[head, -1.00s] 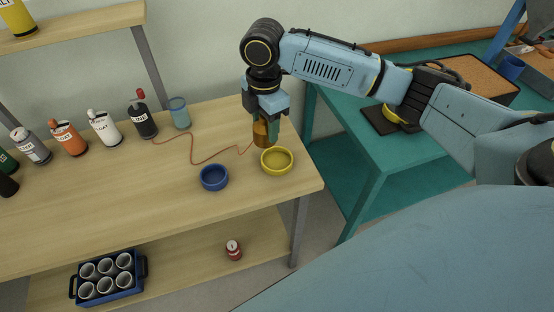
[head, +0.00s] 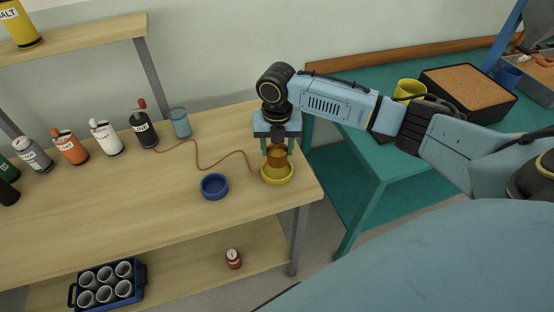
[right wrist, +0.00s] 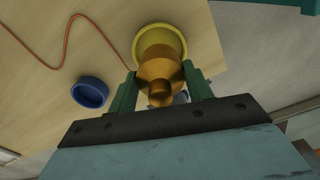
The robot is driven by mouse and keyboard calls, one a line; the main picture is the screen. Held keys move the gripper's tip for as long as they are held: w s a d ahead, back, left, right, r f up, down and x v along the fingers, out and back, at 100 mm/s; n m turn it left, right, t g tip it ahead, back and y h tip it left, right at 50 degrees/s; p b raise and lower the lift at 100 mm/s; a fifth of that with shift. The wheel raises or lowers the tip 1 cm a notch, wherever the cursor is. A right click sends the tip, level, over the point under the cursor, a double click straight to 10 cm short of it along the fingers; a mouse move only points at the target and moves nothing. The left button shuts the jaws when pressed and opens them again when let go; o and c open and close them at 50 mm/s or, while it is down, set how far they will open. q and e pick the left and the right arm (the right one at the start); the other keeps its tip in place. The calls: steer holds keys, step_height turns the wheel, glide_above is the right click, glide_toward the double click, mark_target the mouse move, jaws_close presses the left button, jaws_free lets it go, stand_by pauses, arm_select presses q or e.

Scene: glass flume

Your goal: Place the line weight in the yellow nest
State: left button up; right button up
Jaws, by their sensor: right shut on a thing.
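The line weight (head: 277,157) is a brass-coloured cylinder with an orange line attached. My right gripper (head: 277,150) is shut on it from above. In the right wrist view the weight (right wrist: 158,73) sits between the green fingers of the gripper (right wrist: 160,85). The yellow nest (head: 277,176) is a shallow round bowl near the table's right end. The weight is over the nest, with its lower end at or inside the rim; I cannot tell whether it touches the bottom. The nest also shows behind the weight in the right wrist view (right wrist: 160,36). My left gripper is out of view.
A blue bowl (head: 214,186) stands left of the nest. The orange line (head: 215,163) runs over the wooden table (head: 110,205) to a black bottle (head: 143,128) beside a blue-grey cup (head: 180,122). More bottles stand further left. The table's right edge is close.

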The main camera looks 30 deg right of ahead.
mark_target(277, 158)
steer(key=shift+f, duration=2.2)
steer(key=shift+f, duration=0.15)
steer(key=o, duration=1.2)
step_height(277, 158, up, 12)
steer(key=shift+r+p, duration=0.2)
steer(key=shift+p, duration=0.15)
